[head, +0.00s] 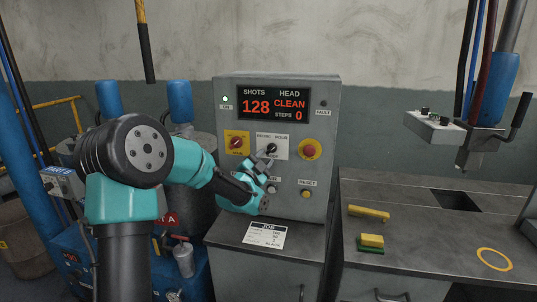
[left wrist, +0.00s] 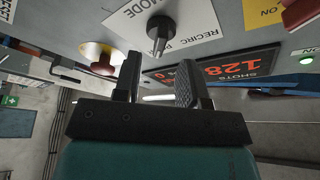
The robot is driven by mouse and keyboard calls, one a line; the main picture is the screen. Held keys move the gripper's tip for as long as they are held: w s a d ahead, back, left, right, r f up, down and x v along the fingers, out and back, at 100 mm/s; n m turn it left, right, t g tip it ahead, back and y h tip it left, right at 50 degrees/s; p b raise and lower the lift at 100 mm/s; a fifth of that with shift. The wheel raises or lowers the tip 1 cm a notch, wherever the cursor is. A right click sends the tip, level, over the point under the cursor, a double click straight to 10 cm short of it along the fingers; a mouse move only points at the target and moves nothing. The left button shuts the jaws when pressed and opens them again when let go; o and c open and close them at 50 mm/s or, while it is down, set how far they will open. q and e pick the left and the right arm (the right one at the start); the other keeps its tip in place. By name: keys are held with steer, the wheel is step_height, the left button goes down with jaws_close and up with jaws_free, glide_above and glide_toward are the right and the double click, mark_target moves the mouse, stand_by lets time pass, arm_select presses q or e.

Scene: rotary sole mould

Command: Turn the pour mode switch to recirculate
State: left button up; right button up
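The pour mode switch (head: 271,149) is a black knob on a white plate marked RECIRC and POUR, on the front of the grey control box (head: 328,130). In the left wrist view the knob (left wrist: 160,30) shows upside down, sticking out from its plate. I cannot tell for sure which label it points at. My left gripper (head: 264,166) is just in front of and below the switch in the head view. In the left wrist view its two fingers (left wrist: 160,80) are apart with nothing between them, and the knob is beyond the tips. My right gripper is not in view.
A red knob on a yellow plate (head: 236,143) is left of the switch; a red button (head: 309,151) is right. The display (head: 273,104) reads CLEAN above. A bench (head: 410,215) at right holds a yellow-green block (head: 370,243) and a yellow tool (head: 369,212).

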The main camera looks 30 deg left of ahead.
mark_target(270, 151)
arm_select(q)
steer(key=shift+x, duration=1.95)
steer(key=shift+c, duration=0.3)
jaws_close()
